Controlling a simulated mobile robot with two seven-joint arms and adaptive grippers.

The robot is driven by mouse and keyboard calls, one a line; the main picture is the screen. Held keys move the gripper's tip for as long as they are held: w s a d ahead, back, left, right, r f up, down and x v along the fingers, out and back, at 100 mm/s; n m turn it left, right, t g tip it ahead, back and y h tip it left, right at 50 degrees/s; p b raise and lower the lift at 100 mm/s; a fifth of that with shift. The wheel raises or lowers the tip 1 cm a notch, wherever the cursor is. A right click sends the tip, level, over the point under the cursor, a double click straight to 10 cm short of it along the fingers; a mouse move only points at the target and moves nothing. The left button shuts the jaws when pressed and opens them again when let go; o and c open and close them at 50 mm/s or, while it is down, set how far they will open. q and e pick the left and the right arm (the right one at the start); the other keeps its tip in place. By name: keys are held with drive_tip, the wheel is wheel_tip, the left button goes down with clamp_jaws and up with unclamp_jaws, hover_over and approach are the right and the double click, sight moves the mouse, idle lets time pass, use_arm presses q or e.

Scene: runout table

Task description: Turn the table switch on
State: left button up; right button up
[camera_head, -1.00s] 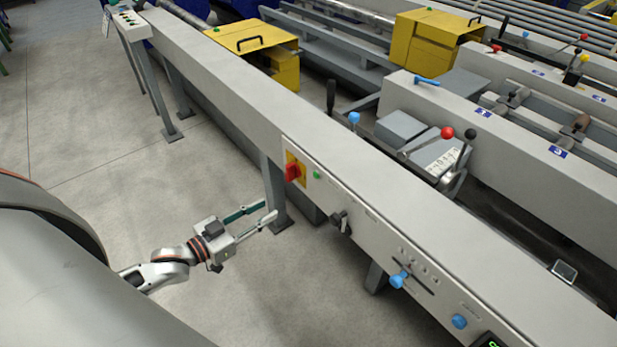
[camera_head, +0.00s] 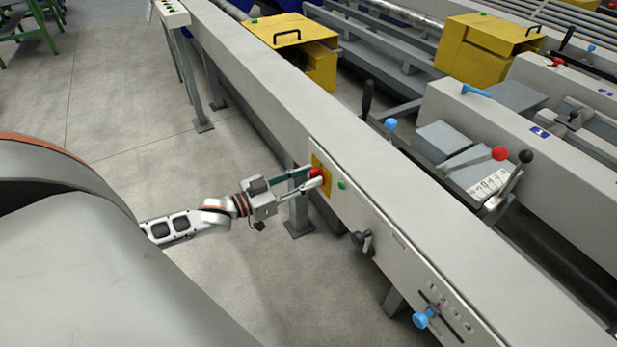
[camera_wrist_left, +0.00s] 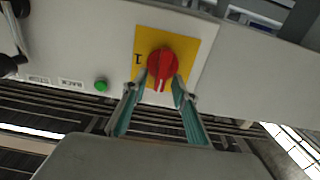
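The table switch (camera_wrist_left: 162,68) is a red rotary knob on a yellow plate on the side panel of the long grey table. In the head view the red knob (camera_head: 316,173) is partly hidden by my left gripper (camera_head: 312,176). In the left wrist view the fingertips of my left gripper (camera_wrist_left: 161,82) are apart, one on either side of the knob's lower part. I cannot tell whether they touch it. A white mark on the knob points down in that view, and a "1" stands on the plate to its left. My right gripper is not in view.
A green button (camera_head: 342,184) sits right of the switch. A black knob (camera_head: 363,240) and a blue knob (camera_head: 422,318) are further along the panel of the grey table (camera_head: 300,105). A table leg (camera_head: 298,213) stands below the gripper. The floor (camera_head: 130,120) on the left is clear.

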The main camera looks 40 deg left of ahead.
use_arm(q)
drive_tip(key=shift+w, duration=0.15)
drive_tip(key=shift+c, duration=0.4)
drive_tip(key=c, duration=0.6)
clamp_jaws()
